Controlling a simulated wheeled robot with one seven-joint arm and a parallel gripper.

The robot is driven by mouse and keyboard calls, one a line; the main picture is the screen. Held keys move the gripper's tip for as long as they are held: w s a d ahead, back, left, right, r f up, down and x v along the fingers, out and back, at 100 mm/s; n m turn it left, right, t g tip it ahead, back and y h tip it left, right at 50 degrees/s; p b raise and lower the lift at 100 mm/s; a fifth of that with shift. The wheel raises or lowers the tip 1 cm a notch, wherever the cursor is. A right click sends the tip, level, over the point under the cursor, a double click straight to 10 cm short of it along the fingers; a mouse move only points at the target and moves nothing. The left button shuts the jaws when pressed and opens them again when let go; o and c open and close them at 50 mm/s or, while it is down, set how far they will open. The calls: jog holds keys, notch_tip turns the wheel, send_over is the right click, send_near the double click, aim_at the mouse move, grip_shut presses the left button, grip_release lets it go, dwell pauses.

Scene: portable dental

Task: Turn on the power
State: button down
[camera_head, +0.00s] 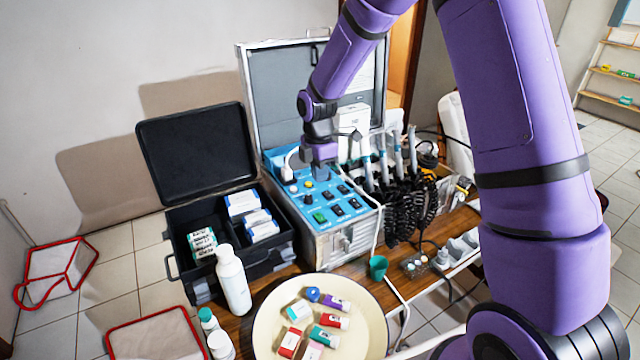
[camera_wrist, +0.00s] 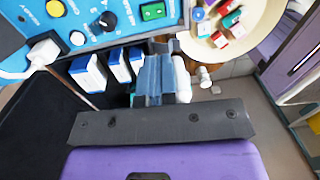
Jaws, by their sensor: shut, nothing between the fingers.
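The portable dental unit is an open metal case with a blue control panel (camera_head: 312,190) facing up. A green rocker switch (camera_head: 319,216) sits near the panel's front left corner; it also shows at the top of the wrist view (camera_wrist: 152,11). My gripper (camera_wrist: 157,75) is shut and empty, above the panel's back part in the head view (camera_head: 320,155).
A white plug (camera_head: 289,165) with a cable is at the panel's left edge. Dental handpieces (camera_head: 384,165) and coiled black hoses (camera_head: 405,210) stand to the right. An open black case (camera_head: 190,281) holds boxes at left. A cream plate (camera_head: 265,325) carries small colored items in front.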

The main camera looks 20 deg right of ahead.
aim_at(319, 216)
jog(key=f, duration=0.8)
jog(key=s+f, duration=0.1)
jog(key=f, duration=0.3)
jog(key=shift+d+f, duration=0.1)
jog(key=shift+f, duration=0.05)
jog(key=shift+s+f, duration=0.1)
jog(key=shift+f, duration=0.1)
jog(key=shift+w+r, duration=0.2)
jog(key=shift+w, duration=0.6)
